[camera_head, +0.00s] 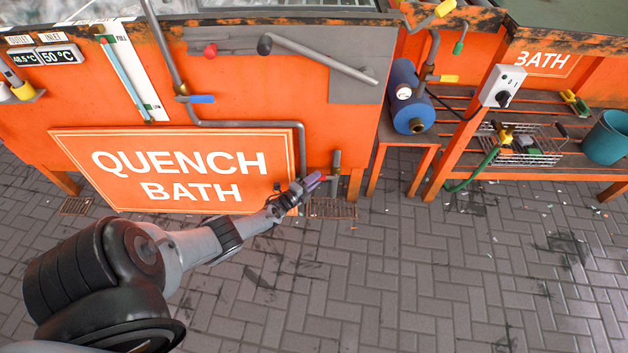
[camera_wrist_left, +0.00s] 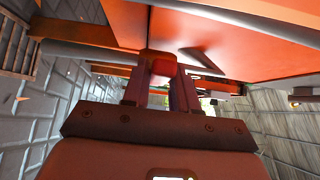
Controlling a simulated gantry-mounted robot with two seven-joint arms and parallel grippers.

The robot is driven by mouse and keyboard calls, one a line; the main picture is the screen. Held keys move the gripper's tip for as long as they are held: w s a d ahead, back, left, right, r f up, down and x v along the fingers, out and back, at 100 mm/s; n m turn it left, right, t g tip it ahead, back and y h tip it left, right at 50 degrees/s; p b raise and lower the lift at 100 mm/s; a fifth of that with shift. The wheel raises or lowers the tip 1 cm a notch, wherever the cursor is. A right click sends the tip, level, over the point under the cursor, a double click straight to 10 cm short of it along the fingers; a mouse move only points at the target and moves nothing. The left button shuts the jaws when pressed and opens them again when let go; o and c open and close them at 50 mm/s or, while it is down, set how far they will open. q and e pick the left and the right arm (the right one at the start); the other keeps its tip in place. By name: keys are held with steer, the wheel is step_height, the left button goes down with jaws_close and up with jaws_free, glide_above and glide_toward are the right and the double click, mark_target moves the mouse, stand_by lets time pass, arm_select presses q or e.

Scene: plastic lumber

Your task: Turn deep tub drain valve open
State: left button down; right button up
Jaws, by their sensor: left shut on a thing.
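The deep tub is the big orange tank (camera_head: 345,120) marked QUENCH BATH in the head view. A short grey drain pipe (camera_head: 337,160) with a brass-coloured fitting comes down at its lower right, above a floor grate. My left gripper (camera_head: 311,183) is at the tank's bottom edge, just left of this pipe. In the left wrist view the left gripper (camera_wrist_left: 159,88) is shut on a small red piece, seemingly the drain valve handle (camera_wrist_left: 160,66). The fingers hide most of the handle, so I cannot tell its angle. My right gripper is not in view.
A blue-handled valve (camera_head: 197,99) sits on the pipe on the tank's front. A rusty floor grate (camera_head: 332,209) lies below the drain. A blue cylinder (camera_head: 404,95), a wire basket (camera_head: 520,150) and a teal bucket (camera_head: 606,138) stand to the right. The brick floor in front is clear.

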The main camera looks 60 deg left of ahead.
arm_select(q)
steer(key=shift+w+d+r+m+g+p, duration=0.1)
steer(key=shift+w+r+m+g+p, duration=0.15)
steer(key=shift+r+m+g+p, duration=1.05)
steer(key=shift+w+d+r+m+g+p, duration=0.1)
steer(key=shift+w+d+r+g+p, duration=0.2)
steer(key=shift+p, duration=2.15)
steer(key=shift+w+a+r+m+g+p, duration=0.15)
steer(key=shift+r+m+g+p, duration=0.6)
steer(key=shift+p, duration=1.1)
steer(key=shift+d, duration=0.15)
steer(key=c, duration=1)
jaws_free()
steer(key=shift+o, duration=0.2)
